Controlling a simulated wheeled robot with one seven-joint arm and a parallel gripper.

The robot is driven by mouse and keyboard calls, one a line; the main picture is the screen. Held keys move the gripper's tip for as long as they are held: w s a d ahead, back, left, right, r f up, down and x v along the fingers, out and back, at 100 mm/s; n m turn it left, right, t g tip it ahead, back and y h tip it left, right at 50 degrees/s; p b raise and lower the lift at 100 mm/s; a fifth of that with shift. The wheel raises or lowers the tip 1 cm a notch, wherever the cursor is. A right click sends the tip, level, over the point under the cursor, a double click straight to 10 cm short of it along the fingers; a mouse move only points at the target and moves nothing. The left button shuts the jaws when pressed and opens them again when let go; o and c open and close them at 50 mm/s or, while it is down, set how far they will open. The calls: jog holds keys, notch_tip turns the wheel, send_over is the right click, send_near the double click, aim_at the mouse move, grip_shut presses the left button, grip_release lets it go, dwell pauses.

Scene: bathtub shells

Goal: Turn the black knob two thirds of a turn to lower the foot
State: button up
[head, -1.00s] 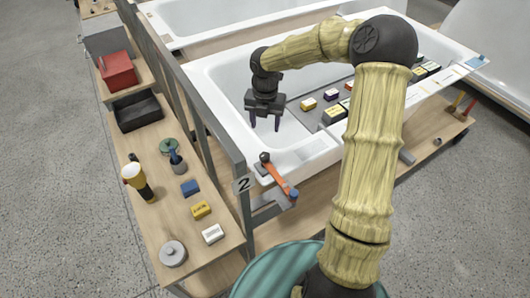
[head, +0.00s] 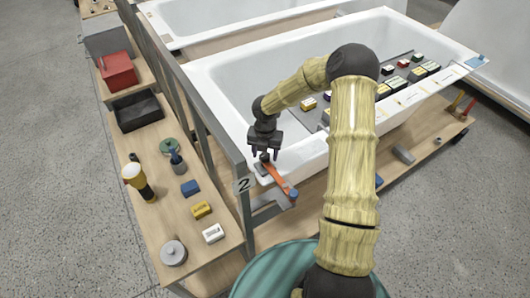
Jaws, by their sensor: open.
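The black knob (head: 264,158) sits at the upper end of an orange bar (head: 278,175) at the near left corner of the white bathtub (head: 315,158). My gripper (head: 265,154) points down at the knob, its fingers apart on either side of it in the picture. I cannot tell whether they touch it or are still slightly above it. The foot cannot be made out under the bar and the tub rim.
A grey post with a "2" plate (head: 243,184) stands close left of my gripper. A side bench (head: 222,250) holds a brush, small blocks and a round tin (head: 173,253). Several blocks lie on a dark tray across the tub (head: 395,82).

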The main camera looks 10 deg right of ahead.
jog(key=c, duration=1)
